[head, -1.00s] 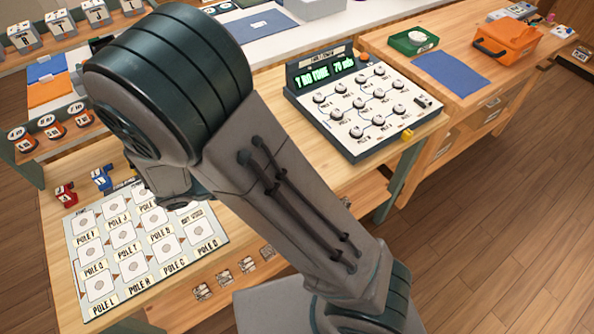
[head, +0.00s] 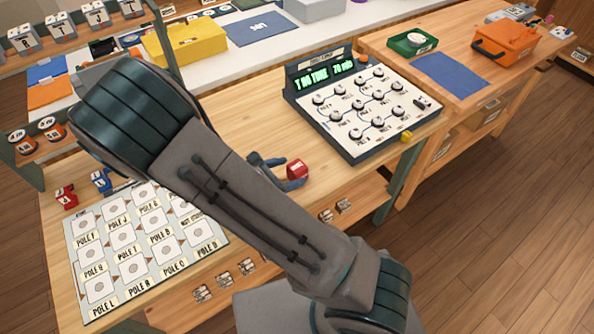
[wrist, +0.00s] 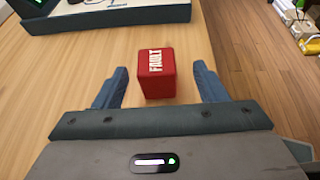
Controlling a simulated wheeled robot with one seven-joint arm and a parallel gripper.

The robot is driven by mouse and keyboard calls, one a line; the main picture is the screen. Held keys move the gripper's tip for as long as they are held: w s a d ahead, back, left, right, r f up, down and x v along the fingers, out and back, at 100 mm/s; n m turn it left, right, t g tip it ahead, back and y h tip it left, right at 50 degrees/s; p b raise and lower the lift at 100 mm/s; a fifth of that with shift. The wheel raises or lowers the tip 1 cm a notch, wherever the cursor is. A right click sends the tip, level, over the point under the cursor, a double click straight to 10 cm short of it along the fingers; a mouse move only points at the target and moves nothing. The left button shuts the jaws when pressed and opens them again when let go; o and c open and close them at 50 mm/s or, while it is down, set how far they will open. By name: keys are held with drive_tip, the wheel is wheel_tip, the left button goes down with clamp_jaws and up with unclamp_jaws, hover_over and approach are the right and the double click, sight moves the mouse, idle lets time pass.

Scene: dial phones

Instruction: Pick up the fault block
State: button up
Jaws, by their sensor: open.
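The fault block is a red cube with white FAULT lettering. In the wrist view the fault block (wrist: 156,76) stands on the wooden table between the two blue fingers of my gripper (wrist: 159,85). The fingers are spread wide, with a gap on each side of the block. In the head view the fault block (head: 297,169) shows right of my arm, and my gripper (head: 286,172) is around it, partly hidden by my arm.
The console (head: 365,110) with a lit green display and several knobs stands behind the block. A labelled pole board (head: 150,245) lies to the left, with small red and blue pieces behind it. The table's front edge is close to the block.

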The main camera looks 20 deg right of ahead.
sight(293, 168)
drive_tip(key=shift+w+x, duration=0.2)
drive_tip(key=shift+x, duration=1.75)
drive_tip(key=shift+r, duration=0.1)
drive_tip(key=c, duration=1.1)
drive_tip(key=shift+r, duration=0.1)
